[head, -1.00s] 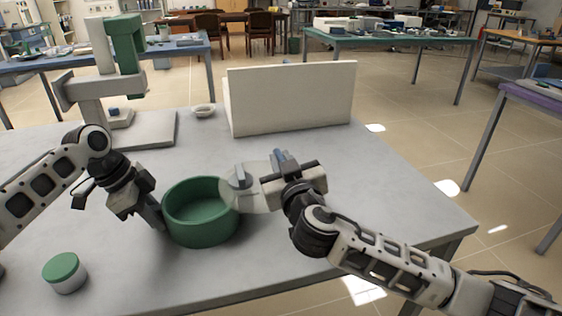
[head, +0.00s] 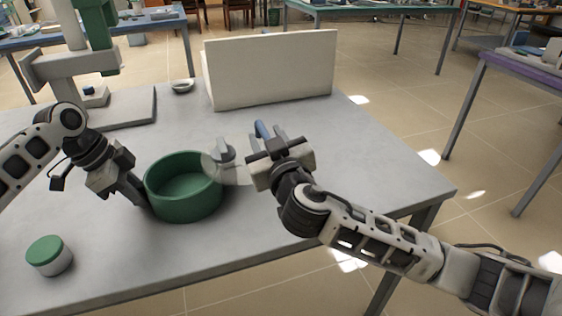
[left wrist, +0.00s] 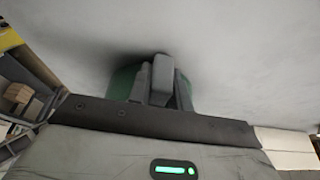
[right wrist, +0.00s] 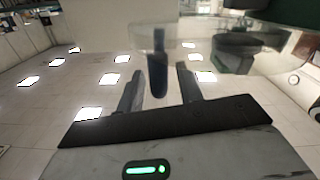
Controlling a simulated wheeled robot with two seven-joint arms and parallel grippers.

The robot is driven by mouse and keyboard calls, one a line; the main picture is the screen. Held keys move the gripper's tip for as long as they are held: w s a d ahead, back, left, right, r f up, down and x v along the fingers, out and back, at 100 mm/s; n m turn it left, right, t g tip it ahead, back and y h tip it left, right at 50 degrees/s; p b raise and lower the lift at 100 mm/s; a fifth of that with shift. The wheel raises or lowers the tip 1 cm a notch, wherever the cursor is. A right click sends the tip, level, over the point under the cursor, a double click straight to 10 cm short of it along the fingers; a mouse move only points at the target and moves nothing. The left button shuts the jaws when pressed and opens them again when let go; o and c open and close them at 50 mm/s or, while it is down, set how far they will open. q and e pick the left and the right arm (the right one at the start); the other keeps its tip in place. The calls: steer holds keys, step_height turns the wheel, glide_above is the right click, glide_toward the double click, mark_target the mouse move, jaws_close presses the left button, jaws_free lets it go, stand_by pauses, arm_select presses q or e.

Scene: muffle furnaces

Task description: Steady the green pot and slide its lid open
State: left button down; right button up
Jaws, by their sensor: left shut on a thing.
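The green pot (head: 183,208) stands upright on the grey table, its inside open to view and its left side hidden by my left gripper (head: 141,198). In the left wrist view my fingers (left wrist: 158,82) are shut on a grey part against the green wall. The clear lid (head: 232,176), with a grey handle (head: 225,152), overlaps the pot's right rim and sticks out to the right. My right gripper (head: 256,140) is open just right of the handle, apart from it. In the right wrist view the dark handle (right wrist: 157,76) shows between the open fingers.
A green-capped jar (head: 50,256) stands at the front left. A white panel (head: 270,70) and a small dish (head: 182,86) are at the back. A grey and green apparatus (head: 90,65) stands at back left. The table's right side is clear.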

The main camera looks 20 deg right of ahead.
steer(key=s, duration=0.9)
steer(key=shift+s, duration=0.3)
stand_by(0.5)
arm_select(q)
steer(key=c, duration=1.2)
jaws_free()
steer(key=shift+p+v, duration=0.9)
steer(key=shift+p, duration=0.05)
steer(key=p+v, duration=1.2)
steer(key=v, duration=0.2)
steer(key=shift+p, duration=0.35)
arm_select(e)
step_height(320, 180, up, 15)
steer(key=shift+f, duration=0.2)
